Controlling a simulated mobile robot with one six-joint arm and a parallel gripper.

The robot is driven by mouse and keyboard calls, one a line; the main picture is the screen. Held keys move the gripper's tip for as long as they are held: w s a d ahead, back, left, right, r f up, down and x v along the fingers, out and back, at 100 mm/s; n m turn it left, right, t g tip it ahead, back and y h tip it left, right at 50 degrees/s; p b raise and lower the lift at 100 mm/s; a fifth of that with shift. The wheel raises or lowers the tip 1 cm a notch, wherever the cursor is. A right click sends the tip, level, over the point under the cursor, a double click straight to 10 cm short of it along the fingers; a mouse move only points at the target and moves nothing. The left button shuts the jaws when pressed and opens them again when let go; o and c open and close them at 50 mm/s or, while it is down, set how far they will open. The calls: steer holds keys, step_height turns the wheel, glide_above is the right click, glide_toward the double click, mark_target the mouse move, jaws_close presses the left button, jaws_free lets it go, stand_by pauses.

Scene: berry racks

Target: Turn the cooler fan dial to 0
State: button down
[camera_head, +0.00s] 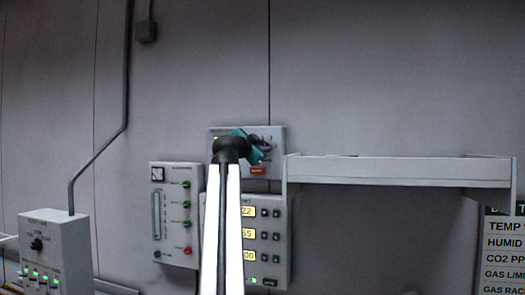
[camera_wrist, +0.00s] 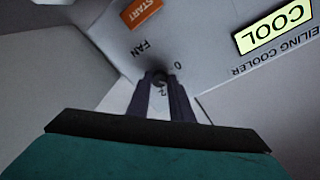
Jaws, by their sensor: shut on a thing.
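The ceiling cooler panel (camera_head: 218,131) is a grey box on the wall, partly covered by my arm in the head view. In the wrist view the panel (camera_wrist: 205,35) appears upside down, with the words FAN and CEILING COOLER and a 0 mark. In the head view my gripper (camera_head: 266,147) is at the panel face and the dial is hidden.
An orange START button (camera_wrist: 140,11) and a lit COOL display (camera_wrist: 273,27) are near the dial. A white shelf (camera_head: 400,170) juts out at right. A control panel (camera_head: 176,215) with green buttons and a yellow-display panel (camera_head: 277,272) hang below.

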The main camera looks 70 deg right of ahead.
steer(key=n+b, duration=0.1)
steer(key=n, duration=0.2)
steer(key=n+b, duration=0.2)
steer(key=n, duration=0.2)
steer(key=n+h+b, duration=0.1)
steer(key=n, duration=0.3)
steer(key=shift+s+f+t, duration=0.2)
steer(key=shift+f+t, duration=0.1)
steer(key=shift+t, duration=0.1)
steer(key=c, duration=1.6)
jaws_free()
steer(key=shift+a+b, duration=0.15)
steer(key=shift+b, duration=0.15)
